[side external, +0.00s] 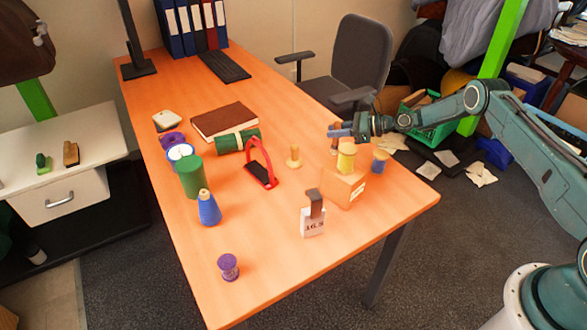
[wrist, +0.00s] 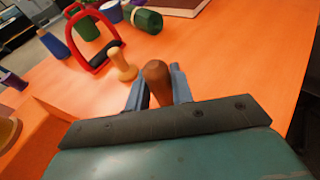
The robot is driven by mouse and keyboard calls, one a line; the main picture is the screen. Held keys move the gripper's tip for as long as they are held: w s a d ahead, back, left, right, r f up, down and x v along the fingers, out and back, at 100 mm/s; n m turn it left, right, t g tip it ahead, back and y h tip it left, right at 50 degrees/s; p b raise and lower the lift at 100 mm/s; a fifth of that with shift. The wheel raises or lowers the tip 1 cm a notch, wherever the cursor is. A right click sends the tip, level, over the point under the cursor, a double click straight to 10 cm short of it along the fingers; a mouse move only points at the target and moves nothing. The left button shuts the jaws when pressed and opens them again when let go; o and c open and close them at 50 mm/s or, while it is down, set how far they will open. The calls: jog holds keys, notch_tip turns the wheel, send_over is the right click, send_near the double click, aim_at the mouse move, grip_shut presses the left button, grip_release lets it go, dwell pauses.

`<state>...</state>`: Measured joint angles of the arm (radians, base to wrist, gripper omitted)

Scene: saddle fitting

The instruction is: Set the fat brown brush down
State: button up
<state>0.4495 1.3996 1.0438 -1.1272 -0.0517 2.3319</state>
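The fat brown brush (wrist: 158,84) stands between the two blue fingers of my gripper (wrist: 158,92) in the wrist view, with its rounded brown end showing. The fingers lie close against both sides of it and look shut on it. In the side external view my gripper (side external: 341,132) reaches in from the right over the table, and the brown brush (side external: 334,147) shows upright at its fingertips. Its lower end is partly hidden, and I cannot tell whether it touches the table.
A pale peg (side external: 294,158) stands just left of the brush. A wooden block (side external: 343,188) with a yellow cylinder (side external: 346,158) and a small blue piece (side external: 380,161) are close by. The red stirrup (side external: 262,166) is further left. Orange table (side external: 285,100) is bare behind.

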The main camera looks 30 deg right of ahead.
grip_shut()
jog(key=shift+r, duration=0.15)
notch_tip(320, 180, up, 20)
dwell(0.7)
dwell(0.6)
jog(key=s+a+m+t+h, duration=0.1)
jog(key=s+a+m+h, duration=0.1)
jog(key=s, duration=0.8)
jog(key=s+a+m+t+h, duration=0.2)
jog(key=s+a+m+h, duration=0.1)
jog(key=s, duration=0.7)
jog(key=shift+s+a+f+m+t+h, duration=0.2)
jog(key=shift+a+m+t+h, duration=0.1)
jog(key=shift+a+h, duration=0.3)
jog(key=shift+w, duration=0.15)
